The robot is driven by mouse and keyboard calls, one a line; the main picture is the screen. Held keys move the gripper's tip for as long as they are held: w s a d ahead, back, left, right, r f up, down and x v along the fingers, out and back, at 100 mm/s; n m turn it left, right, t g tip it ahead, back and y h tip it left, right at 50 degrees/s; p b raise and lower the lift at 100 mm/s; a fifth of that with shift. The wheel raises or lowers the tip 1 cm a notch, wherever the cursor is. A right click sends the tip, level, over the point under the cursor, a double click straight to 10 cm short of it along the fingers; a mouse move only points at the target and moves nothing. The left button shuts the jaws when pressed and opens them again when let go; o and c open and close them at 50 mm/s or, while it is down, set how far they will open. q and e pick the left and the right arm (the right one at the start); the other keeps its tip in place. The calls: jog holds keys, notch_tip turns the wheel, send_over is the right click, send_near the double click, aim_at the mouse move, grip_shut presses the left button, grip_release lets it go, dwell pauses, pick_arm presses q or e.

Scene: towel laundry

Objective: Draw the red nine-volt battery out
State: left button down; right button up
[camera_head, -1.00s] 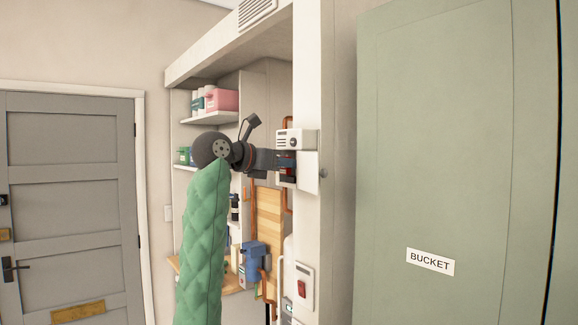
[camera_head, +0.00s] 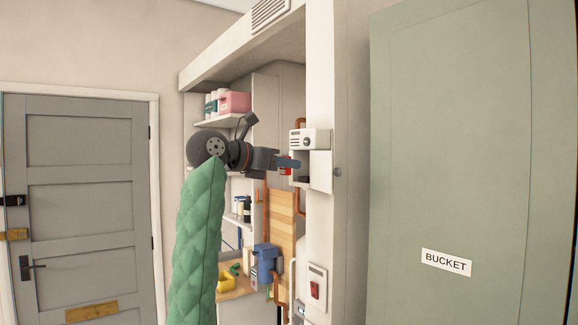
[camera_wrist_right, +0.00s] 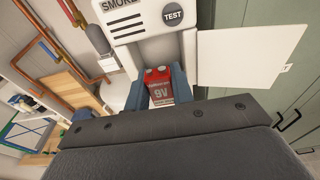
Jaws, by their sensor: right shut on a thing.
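The red nine-volt battery (camera_wrist_right: 159,90) sits between the blue fingers of my right gripper (camera_wrist_right: 158,92), with its two terminals facing the white smoke alarm (camera_wrist_right: 150,22). In the head view my right gripper (camera_head: 287,163) is shut on the battery (camera_head: 285,170), just left of the alarm (camera_head: 309,139) on the cupboard's edge. The battery shows at the mouth of the alarm's open bay; I cannot tell whether it is wholly clear. The white bay door (camera_wrist_right: 238,58) stands open to the right. My left gripper is not in view.
Copper pipes (camera_wrist_right: 40,72) and a wooden board (camera_wrist_right: 68,84) lie left of the alarm. Shelves with a pink container (camera_head: 234,102) are behind my arm. A green cabinet with a BUCKET label (camera_head: 446,263) stands at the right.

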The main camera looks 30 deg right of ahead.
jog(key=shift+s+a+b, duration=0.15)
jog(key=shift+a+b, duration=0.3)
jog(key=shift+a, duration=1.3)
